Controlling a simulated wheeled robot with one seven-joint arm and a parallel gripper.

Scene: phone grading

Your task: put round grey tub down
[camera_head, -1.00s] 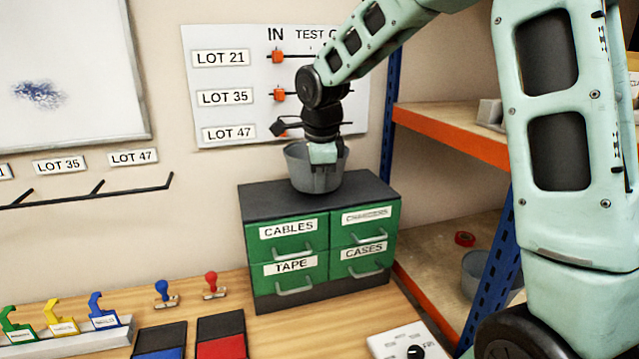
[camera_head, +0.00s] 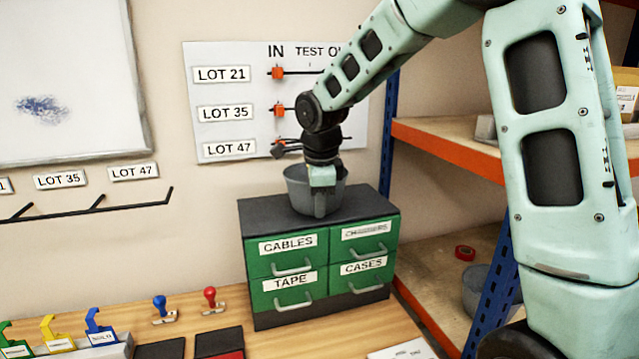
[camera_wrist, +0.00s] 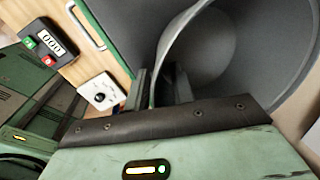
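The round grey tub (camera_head: 299,190) is upright at the top of the green drawer cabinet (camera_head: 375,207), its base at or very near the dark top surface. My gripper (camera_head: 322,182) points down at the tub's near side. In the wrist view, my gripper's fingers (camera_wrist: 163,88) are shut on the tub's wall, one on each side of the rim. The tub's inside (camera_wrist: 215,50) looks empty where it shows. Whether the base touches the cabinet top cannot be told for sure.
The cabinet top has free room left and right of the tub. A wall board (camera_head: 225,130) with lot labels is close behind. Orange-edged shelves (camera_head: 450,150) stand at right, with a red tape roll (camera_head: 465,253). Stamps (camera_head: 163,308) and coloured holders (camera_head: 98,330) are on the bench.

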